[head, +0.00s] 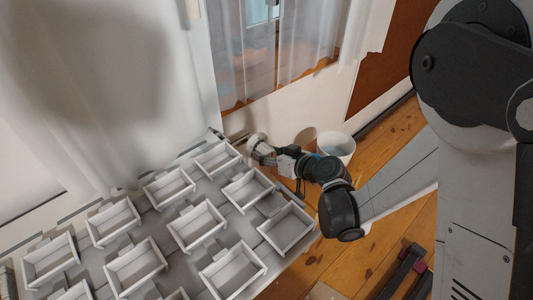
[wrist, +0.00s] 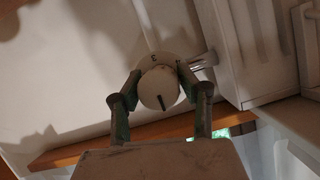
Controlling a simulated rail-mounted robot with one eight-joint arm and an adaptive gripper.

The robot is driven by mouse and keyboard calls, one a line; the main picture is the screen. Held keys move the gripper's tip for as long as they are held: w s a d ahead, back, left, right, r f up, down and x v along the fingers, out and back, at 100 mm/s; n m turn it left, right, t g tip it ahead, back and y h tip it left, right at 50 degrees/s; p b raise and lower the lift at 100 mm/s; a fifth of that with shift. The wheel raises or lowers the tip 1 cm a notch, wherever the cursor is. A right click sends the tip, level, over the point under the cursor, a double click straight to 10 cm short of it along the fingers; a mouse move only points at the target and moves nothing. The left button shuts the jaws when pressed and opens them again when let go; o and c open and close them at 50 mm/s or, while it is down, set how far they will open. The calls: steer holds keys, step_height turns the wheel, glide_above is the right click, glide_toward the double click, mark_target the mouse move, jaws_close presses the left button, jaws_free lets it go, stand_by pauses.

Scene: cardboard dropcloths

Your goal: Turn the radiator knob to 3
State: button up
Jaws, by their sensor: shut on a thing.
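The radiator knob (wrist: 158,88) is a round, pale dial in the middle of the wrist view. Its front face carries a short dark mark near the lower edge. A pale collar behind it shows a 3 (wrist: 153,57) at the top and another, unclear figure to the right. My gripper (wrist: 159,84) has one dark finger on each side of the knob and is shut on it. In the head view the knob (head: 257,141) is a small white shape at the end of my gripper (head: 266,151), where the contact is too small to read.
Several white open boxes (head: 197,226) sit on a grey surface at the left of the head view. A white bucket (head: 337,146) stands on the wooden floor (head: 390,143) just right of my gripper. Sheer curtains (head: 300,45) hang behind. White ribbed panels (wrist: 252,45) are right of the knob.

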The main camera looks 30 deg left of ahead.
steer(key=m+g, duration=0.1)
steer(key=m, duration=0.2)
steer(key=shift+g+y, duration=0.4)
steer(key=m+g+y, duration=0.1)
steer(key=m, duration=0.2)
steer(key=shift+g, duration=0.3)
steer(key=m+g+y, duration=0.1)
steer(key=m, duration=0.2)
steer(key=shift+m, duration=0.4)
steer(key=shift+r+m+g+y, duration=0.1)
steer(key=shift+m+g+y, duration=0.3)
steer(key=shift+m+y, duration=0.7)
steer(key=shift+m, duration=0.6)
steer(key=o, duration=1.1)
steer(key=shift+o, duration=0.2)
